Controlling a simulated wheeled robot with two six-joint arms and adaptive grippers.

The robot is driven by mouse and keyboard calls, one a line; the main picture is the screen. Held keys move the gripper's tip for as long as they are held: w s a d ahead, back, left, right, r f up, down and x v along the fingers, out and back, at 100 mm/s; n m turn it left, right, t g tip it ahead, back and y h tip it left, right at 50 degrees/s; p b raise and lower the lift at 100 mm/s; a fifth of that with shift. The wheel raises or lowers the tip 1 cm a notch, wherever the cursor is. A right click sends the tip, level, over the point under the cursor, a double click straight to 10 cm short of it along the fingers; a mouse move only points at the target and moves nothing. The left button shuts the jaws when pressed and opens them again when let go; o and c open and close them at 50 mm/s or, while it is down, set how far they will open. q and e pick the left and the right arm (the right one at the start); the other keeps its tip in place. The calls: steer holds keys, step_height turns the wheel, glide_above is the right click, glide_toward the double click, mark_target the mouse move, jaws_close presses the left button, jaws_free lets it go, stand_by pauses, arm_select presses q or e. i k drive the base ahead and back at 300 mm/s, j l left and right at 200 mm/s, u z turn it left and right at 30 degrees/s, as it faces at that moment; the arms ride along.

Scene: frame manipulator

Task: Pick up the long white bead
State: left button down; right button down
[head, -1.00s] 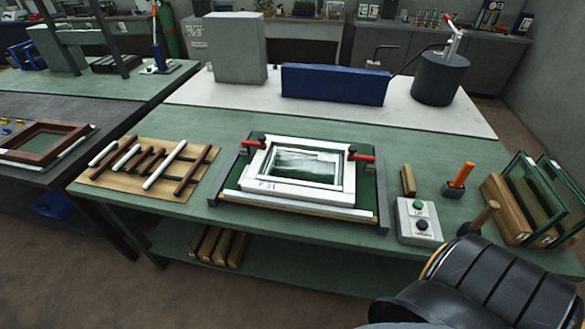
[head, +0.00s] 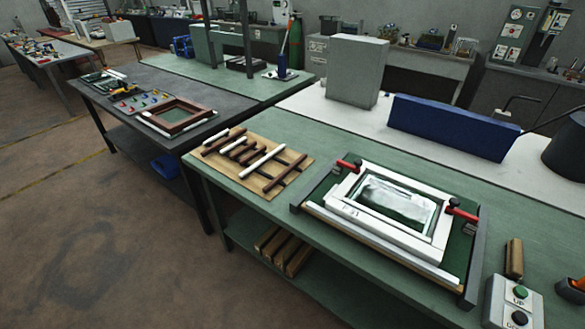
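The long white bead (head: 262,161) lies flat and slanted on a tan board (head: 222,167) on the green workbench. Dark brown sticks lie beside it and at least one brown stick is close to its right side. Shorter white pieces lie farther left on the same board. Neither my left gripper nor my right gripper is in view.
A white frame (head: 345,212) sits in a green fixture with red-handled clamps, right of the board. A button box (head: 510,305) stands at the lower right. A blue panel (head: 450,127) stands behind. A dark table (head: 150,75) with a brown frame is to the left.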

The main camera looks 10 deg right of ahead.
mark_target(264, 160)
steer(key=i+j, duration=0.2)
steer(key=i+j+z, duration=0.1)
steer(key=j, duration=0.35)
steer(key=i+j+z, duration=0.1)
steer(key=i+j, duration=0.35)
steer(key=j, duration=0.25)
steer(key=i+j+z, duration=0.1)
steer(key=j, duration=0.25)
steer(key=i+j, duration=0.2)
steer(key=j, duration=0.15)
steer(key=i+z, duration=0.05)
